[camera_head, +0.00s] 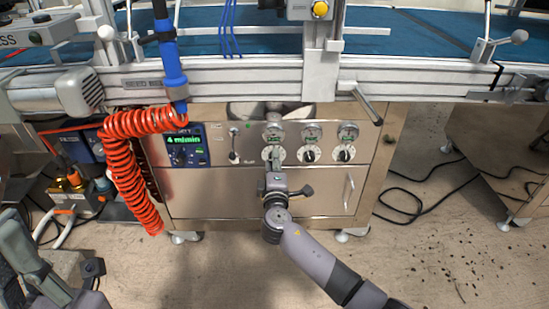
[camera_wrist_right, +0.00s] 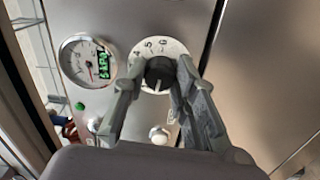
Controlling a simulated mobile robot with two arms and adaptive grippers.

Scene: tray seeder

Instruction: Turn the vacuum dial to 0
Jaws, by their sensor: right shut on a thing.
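A dial with a white numbered ring (camera_head: 266,153) is the leftmost of three on the steel front panel. My right gripper (camera_head: 276,160) reaches it from the front and partly hides it. In the right wrist view, the gripper (camera_wrist_right: 160,70) is shut on the dial's black knob (camera_wrist_right: 158,75), one finger on each side. The ring shows 4, 5 and 6 along its top; its other numbers are hidden or unclear. A pale pointer mark on the knob faces downward in that view. Grey parts of my left gripper (camera_head: 32,262) show at the lower left, their opening unclear.
Two more dials (camera_head: 310,155) (camera_head: 344,154) stand to the right, with round gauges above. A gauge (camera_wrist_right: 88,60) with green digits is beside the held dial. A blue display box (camera_head: 186,147) and a red coiled hose (camera_head: 128,165) are left. A lever (camera_head: 366,103) juts above.

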